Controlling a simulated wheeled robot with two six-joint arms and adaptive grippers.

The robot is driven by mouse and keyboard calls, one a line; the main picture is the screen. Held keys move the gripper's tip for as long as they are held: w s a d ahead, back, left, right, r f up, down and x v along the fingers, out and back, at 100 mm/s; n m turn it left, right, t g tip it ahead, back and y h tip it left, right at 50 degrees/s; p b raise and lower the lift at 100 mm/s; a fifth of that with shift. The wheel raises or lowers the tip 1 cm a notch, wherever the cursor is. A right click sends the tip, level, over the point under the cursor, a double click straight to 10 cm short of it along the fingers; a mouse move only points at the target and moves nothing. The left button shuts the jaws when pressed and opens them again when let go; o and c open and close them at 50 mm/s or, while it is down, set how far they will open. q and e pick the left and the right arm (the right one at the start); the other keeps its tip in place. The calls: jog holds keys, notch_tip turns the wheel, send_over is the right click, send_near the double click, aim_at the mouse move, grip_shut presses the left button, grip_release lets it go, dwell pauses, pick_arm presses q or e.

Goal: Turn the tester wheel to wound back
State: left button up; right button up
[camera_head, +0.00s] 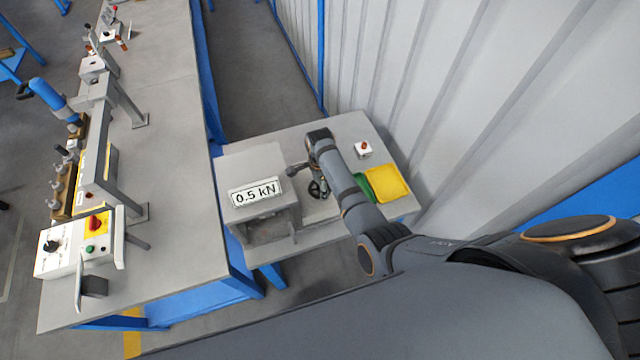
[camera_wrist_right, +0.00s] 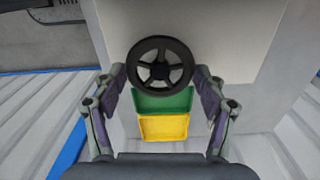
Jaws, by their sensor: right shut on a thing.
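The tester (camera_head: 262,163) is a grey box on the small side table, with a display (camera_head: 256,191) reading 0.5 kN. The tester wheel (camera_wrist_right: 160,63) is dark and round with several spokes, seen face-on in the right wrist view. In the head view a dark spoked wheel (camera_head: 318,189) shows to the right of the display, partly behind my right arm. My right gripper (camera_wrist_right: 158,74) has a finger on each side of the wheel rim and is shut on it. In the head view its fingers are mostly hidden. My left gripper is not in view.
A yellow tray (camera_head: 387,184) and a green tray (camera_wrist_right: 163,102) lie right of my right arm. A small white box with a red button (camera_head: 363,149) stands behind them. A corrugated wall (camera_head: 430,80) rises close behind. A long bench (camera_head: 170,190) with equipment stands left.

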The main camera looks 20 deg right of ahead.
jog(key=shift+m, duration=1.1)
jog(key=o, duration=1.2)
notch_tip(320, 180, up, 8)
jog(key=shift+f, duration=0.25)
